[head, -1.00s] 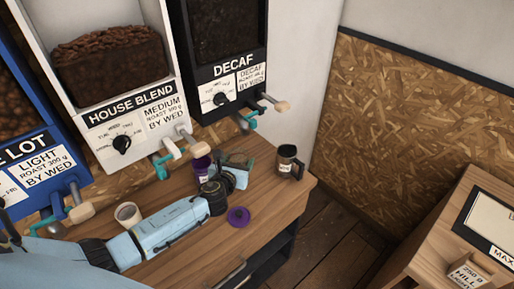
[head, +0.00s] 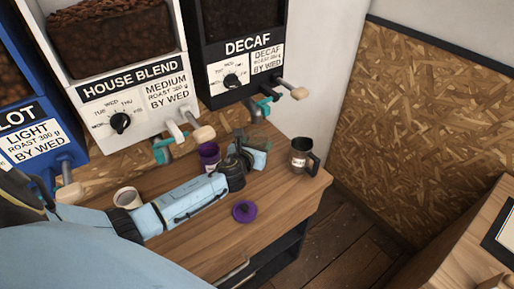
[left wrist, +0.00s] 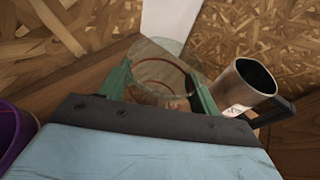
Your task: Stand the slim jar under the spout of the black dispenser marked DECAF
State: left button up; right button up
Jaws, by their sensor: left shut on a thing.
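The black dispenser (head: 240,46) marked DECAF stands at the back, its lever and teal outlet parts (head: 262,105) jutting over the counter. My left gripper (head: 257,146) is below and in front of these parts, shut on the slim jar (head: 259,136), a clear glass that is hard to make out there. In the left wrist view the jar's round glass (left wrist: 160,70) shows between the green fingertips (left wrist: 160,85). I cannot tell whether its base touches the counter. My right gripper is not in view.
A dark-handled metal mug (head: 301,157) stands right of my left gripper, close by in the left wrist view (left wrist: 238,92). A purple cup (head: 209,152) is just left, a purple lid (head: 244,211) in front. A pale cup (head: 127,198) stands farther left. The counter's right edge is near the mug.

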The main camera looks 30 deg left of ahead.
pick_arm(q)
jog(key=shift+r, duration=0.15)
jog(key=o, duration=0.6)
jog(key=shift+f, duration=0.25)
jog(key=o, duration=0.5)
jog(key=shift+r, duration=0.25)
jog(key=p+v, duration=0.1)
jog(key=v, duration=1.1)
